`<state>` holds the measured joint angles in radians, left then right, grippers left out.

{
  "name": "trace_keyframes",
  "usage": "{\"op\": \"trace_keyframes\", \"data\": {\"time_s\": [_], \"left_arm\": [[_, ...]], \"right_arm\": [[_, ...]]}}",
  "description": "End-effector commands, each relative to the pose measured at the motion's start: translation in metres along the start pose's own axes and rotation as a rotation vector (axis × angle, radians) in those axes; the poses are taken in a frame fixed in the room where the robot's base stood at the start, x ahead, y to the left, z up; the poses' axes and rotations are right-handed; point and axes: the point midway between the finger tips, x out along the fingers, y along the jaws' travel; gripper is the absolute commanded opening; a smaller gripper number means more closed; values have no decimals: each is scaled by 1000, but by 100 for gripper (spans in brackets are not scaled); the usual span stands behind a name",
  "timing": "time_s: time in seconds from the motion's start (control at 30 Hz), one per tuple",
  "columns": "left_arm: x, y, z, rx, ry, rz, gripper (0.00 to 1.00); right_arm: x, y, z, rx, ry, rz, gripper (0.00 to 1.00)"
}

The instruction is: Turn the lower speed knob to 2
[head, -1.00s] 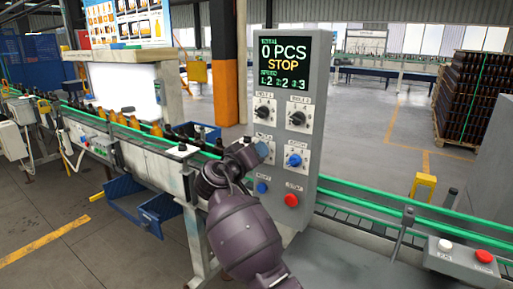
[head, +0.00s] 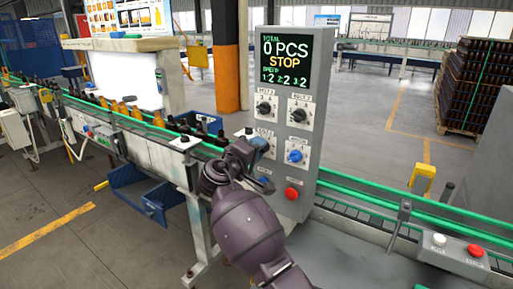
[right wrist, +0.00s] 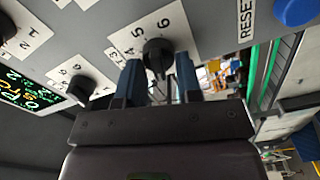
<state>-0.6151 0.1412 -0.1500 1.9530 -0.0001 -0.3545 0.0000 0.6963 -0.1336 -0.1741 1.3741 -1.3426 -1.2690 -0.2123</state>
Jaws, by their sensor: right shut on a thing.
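My right gripper (head: 262,150) is at the lower left knob of the grey control panel (head: 322,100). In the right wrist view its blue fingers (right wrist: 159,82) are shut on that black knob (right wrist: 158,56), one finger on each side. The display (head: 285,60) reads 0 PCS, STOP and speeds 1:2, 2:2, 3:2. My left gripper is not in view.
Two black knobs (head: 264,108) (head: 298,116) sit above and a blue knob (head: 295,156) to the right. A red button (head: 291,193) is below. A blue RESET button (right wrist: 296,10) shows in the wrist view. A conveyor with amber bottles (head: 130,110) runs left.

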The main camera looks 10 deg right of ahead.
Motion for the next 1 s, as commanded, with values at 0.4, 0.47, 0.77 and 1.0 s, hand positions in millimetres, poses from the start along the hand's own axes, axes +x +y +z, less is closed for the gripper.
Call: {"op": "trace_keyframes", "data": {"time_s": [0.4, 0.47, 0.77, 1.0], "left_arm": [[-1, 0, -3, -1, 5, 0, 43], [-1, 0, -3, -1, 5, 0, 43], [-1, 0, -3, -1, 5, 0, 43], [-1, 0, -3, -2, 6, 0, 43]], "right_arm": [[0, 2, -1, -6, 4, 5, 9], [0, 2, -1, -6, 4, 5, 37], [0, 1, -1, -7, 2, 2, 52], [1, 0, 0, -7, 1, 1, 52]]}}
